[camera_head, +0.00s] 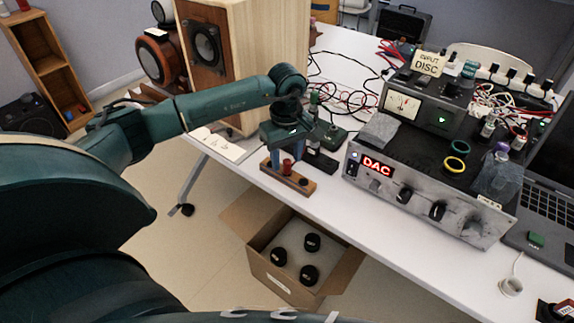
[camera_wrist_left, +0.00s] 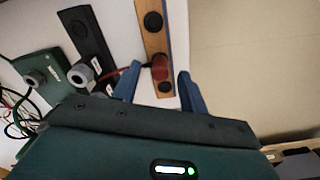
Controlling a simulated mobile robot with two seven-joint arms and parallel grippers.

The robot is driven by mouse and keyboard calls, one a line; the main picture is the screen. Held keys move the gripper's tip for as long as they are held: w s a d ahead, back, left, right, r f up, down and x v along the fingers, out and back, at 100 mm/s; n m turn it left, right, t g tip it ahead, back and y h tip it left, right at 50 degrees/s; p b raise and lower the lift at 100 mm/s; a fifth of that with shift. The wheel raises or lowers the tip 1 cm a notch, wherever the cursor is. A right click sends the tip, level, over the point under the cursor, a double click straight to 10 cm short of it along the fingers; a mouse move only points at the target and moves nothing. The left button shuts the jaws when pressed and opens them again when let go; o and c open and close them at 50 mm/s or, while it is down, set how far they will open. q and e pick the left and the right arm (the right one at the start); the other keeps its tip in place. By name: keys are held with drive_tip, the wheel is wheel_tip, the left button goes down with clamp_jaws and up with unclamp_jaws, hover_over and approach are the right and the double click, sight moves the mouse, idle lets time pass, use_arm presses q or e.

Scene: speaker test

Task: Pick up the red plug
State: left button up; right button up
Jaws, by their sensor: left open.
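The red plug (camera_head: 287,167) stands in a small wooden block with dark round sockets (camera_head: 300,184) near the table's front edge. In the left wrist view the red plug (camera_wrist_left: 159,68) shows between my two blue fingers, with a red lead running off to the left. My left gripper (camera_head: 288,159) is open and points down over the block; its fingers (camera_wrist_left: 158,76) are on either side of the plug in the picture. I cannot tell whether they touch it. The wooden block (camera_wrist_left: 154,45) also shows there. My right gripper is not in view.
A black strip (camera_head: 320,161) and a green box (camera_head: 333,136) stand close beside the block. The DAC unit (camera_head: 420,195) is to the right, a wooden speaker (camera_head: 245,60) behind left. An open carton (camera_head: 258,262) with black round things sits below the table edge.

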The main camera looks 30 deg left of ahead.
use_arm(q)
wheel_tip(320, 180, down, 2)
clamp_jaws()
idle(0.6)
